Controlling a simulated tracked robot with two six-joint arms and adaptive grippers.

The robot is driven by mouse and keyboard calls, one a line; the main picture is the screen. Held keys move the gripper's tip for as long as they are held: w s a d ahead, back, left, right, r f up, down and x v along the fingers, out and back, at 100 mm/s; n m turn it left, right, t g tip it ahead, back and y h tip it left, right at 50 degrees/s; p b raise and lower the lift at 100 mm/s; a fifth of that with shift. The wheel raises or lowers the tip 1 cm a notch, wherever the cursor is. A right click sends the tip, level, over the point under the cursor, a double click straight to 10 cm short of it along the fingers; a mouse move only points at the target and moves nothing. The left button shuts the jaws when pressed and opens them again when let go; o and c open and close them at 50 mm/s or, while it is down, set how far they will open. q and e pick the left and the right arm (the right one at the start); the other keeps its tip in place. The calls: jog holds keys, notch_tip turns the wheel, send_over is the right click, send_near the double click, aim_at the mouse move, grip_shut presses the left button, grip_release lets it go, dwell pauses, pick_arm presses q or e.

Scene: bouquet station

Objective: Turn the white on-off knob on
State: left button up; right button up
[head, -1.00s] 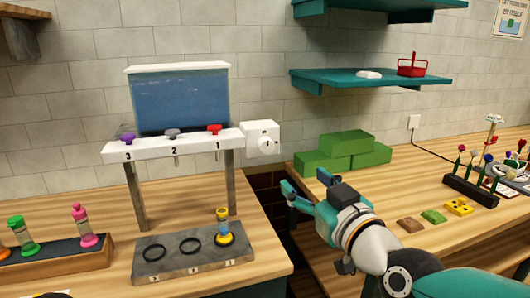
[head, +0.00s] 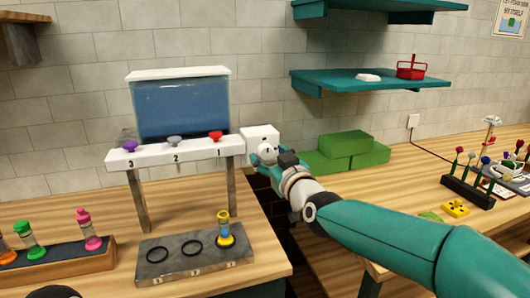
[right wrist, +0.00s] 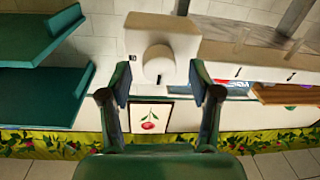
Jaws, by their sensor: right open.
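The white on-off knob (right wrist: 158,64) is round and sits on the front of a white box (right wrist: 180,28), which is fixed by the right end of the tank shelf. In the head view the box (head: 260,131) shows above my right gripper (head: 268,152), which covers much of the knob. My right gripper is open. In the right wrist view its two fingers (right wrist: 160,82) stand apart to the left and right of the knob's lower part. I cannot tell whether they touch it.
A blue water tank (head: 181,105) stands on a white shelf with purple, grey and red taps. Below is a grey tray (head: 165,268) holding a yellow-capped vial (head: 225,230). Green blocks (head: 350,145) lie behind my right arm. Teal shelves (head: 345,78) hang above.

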jog(key=shift+w, duration=0.25)
